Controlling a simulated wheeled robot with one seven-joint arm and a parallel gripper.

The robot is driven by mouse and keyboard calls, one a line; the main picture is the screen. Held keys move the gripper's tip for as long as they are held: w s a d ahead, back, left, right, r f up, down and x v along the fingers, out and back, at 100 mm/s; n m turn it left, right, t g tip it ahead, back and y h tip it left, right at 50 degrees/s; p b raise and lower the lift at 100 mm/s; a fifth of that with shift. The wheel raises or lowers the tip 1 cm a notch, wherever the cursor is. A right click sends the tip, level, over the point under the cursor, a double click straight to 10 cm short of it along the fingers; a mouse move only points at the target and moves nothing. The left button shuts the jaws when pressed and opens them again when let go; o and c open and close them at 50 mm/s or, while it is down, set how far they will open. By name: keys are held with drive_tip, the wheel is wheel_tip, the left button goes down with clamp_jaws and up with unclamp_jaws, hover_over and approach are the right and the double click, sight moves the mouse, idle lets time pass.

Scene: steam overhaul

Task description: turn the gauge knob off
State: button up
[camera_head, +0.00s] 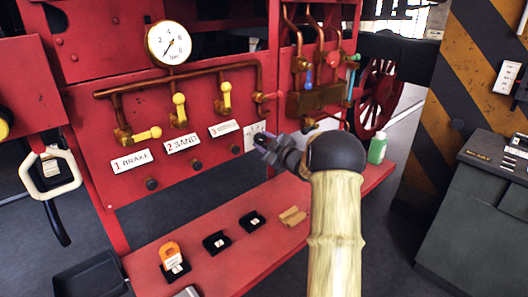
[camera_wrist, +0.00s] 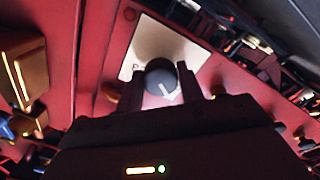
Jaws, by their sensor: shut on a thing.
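The gauge knob (camera_wrist: 162,76) is a round dark knob with a white pointer mark, in the middle of the wrist view. It sits at a white label plate (camera_wrist: 146,45), whose text I cannot read in full. My gripper (camera_wrist: 162,88) is shut on the knob, one dark finger on each side. In the head view my gripper (camera_head: 264,146) is at the red panel's lower right and hides the knob; part of the plate (camera_head: 253,131) shows behind it. The white round gauge (camera_head: 168,43) is at the panel's upper left, its needle off vertical.
Yellow-handled valves (camera_head: 179,108) stand on copper pipes left of my gripper, above labels for brake and sand. A copper block with valves (camera_head: 316,100) is close on the right. A red shelf (camera_head: 228,263) below holds small items and a green bottle (camera_head: 377,149).

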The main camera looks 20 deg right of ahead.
drive_tip(key=shift+n+b, duration=0.5)
drive_tip(key=shift+n, duration=0.1)
drive_tip(key=o, duration=1)
drive_tip(key=b+v, duration=0.2)
drive_tip(key=v, duration=1.5)
drive_tip(key=shift+s+d+f, duration=0.1)
drive_tip(key=shift+s+d, duration=0.05)
